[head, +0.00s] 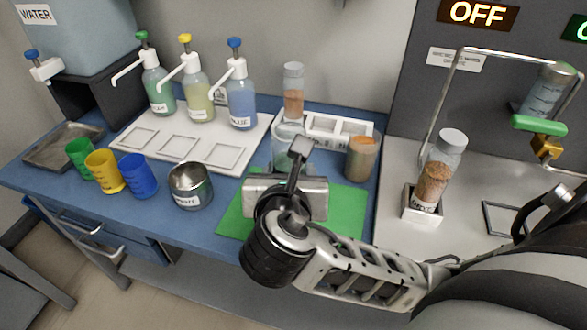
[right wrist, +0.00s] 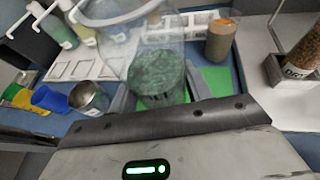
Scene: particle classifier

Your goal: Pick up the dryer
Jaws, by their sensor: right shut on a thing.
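My right gripper (head: 292,168) is over the green mat (head: 235,215) and is shut on a clear glass beaker (head: 285,133). In the right wrist view, the gripper's fingers (right wrist: 160,92) are on both sides of this beaker (right wrist: 158,72). The beaker looks upright, with dark green showing through its lower part and a label I cannot read. I cannot tell whether its base touches the mat. My left gripper is not in view.
A jar of orange-brown grains (head: 361,158) stands close right of the beaker. A white rack (head: 335,128) with a tall jar (head: 293,92) is behind. A metal cup (head: 190,186) and coloured cups (head: 106,171) stand left. A capped jar (head: 434,178) stands right in a holder.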

